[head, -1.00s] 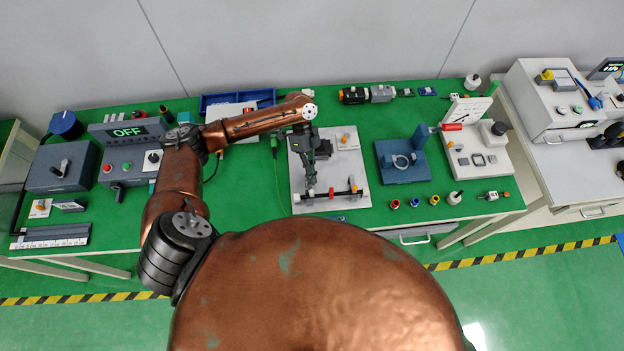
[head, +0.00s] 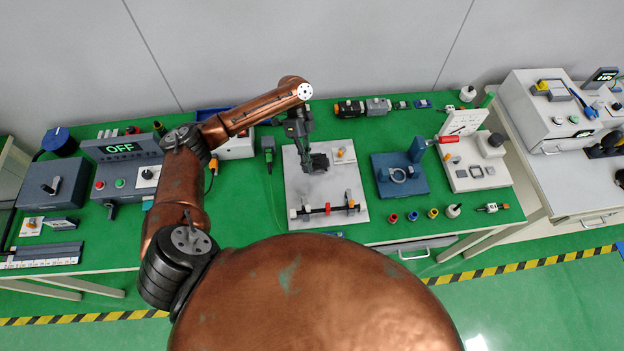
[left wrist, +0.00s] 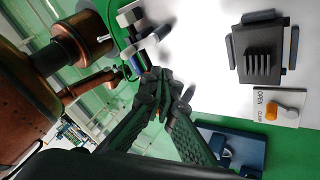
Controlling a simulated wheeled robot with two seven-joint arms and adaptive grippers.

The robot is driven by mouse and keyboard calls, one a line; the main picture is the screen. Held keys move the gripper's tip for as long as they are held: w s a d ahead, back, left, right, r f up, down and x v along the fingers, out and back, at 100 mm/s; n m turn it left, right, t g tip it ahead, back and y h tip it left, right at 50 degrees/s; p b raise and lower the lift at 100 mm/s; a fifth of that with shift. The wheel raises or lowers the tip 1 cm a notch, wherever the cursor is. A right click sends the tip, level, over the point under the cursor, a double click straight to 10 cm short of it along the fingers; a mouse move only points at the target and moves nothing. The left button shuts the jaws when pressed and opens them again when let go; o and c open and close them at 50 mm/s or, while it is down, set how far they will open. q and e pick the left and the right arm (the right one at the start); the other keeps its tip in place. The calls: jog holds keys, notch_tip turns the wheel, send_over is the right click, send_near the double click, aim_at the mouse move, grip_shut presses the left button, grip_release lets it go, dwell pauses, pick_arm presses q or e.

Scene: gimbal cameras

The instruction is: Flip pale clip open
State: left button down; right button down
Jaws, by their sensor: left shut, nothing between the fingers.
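A dark rod (head: 325,210) with small white, red and dark pieces lies along the front of a pale board (head: 347,181). My right gripper is not in view.
A dark finned block (left wrist: 262,52) and an orange lever (left wrist: 272,111) on an OPEN label plate share the board. A blue fixture (head: 400,184) stands to the right, and a control box (head: 125,165) reading OFF to the left. Several small parts lie at the front right.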

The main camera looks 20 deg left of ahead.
pick_arm(q)
jog(key=v, duration=0.3)
jog(key=shift+w+a+r, duration=0.15)
jog(key=shift+a+r, duration=0.05)
jog(key=shift+a, duration=0.05)
dwell(0.4)
